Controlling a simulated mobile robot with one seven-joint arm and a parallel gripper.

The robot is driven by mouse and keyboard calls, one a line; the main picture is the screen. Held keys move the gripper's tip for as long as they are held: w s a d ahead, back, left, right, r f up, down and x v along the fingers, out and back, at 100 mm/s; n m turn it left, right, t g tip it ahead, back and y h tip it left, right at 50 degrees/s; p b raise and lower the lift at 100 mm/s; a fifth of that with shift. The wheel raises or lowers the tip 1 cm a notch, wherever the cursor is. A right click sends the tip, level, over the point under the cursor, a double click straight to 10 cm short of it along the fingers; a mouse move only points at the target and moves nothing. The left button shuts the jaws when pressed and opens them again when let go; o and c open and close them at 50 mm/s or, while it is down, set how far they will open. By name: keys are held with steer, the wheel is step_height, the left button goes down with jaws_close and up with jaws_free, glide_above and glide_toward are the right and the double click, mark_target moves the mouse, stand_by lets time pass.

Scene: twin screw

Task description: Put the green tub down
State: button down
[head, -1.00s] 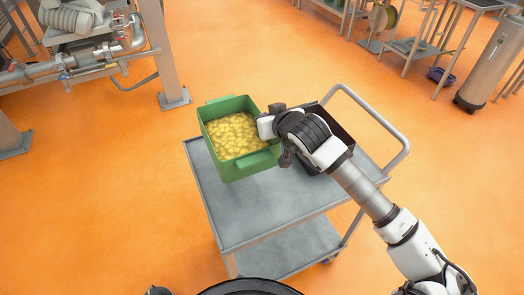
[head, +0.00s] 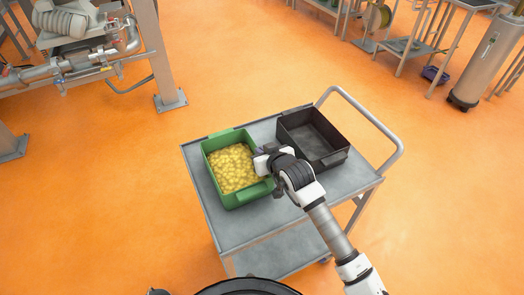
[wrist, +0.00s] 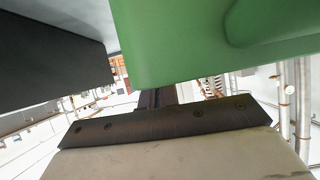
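The green tub (head: 245,194), full of yellow pieces, is upright at the left part of the cart's top shelf (head: 245,227). It looks to be on the shelf or very close above it; I cannot tell if its base touches. My gripper (head: 264,162) is at the tub's right wall and appears shut on it. The fingertips are mostly hidden in the head view. In the wrist view the tub's green wall (wrist: 185,45) fills the upper right, right by my gripper (wrist: 155,98).
A black open bin (head: 318,143), empty, stands on the shelf right of the tub, with a gap between. It also shows in the wrist view (wrist: 45,60). The cart's handle (head: 375,120) rises at the right. The shelf's front is clear.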

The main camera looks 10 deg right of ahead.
steer(key=c, duration=2.1)
jaws_free()
steer(key=shift+f, duration=0.1)
steer(key=o, duration=0.4)
steer(key=shift+r, duration=0.2)
steer(key=shift+s+d+r, duration=0.1)
steer(key=shift+s+d, duration=0.05)
steer(key=shift+s, duration=0.15)
steer(key=b+v, duration=0.3)
steer(key=v, duration=0.8)
steer(key=shift+s+r, duration=0.1)
steer(key=shift+s, duration=0.05)
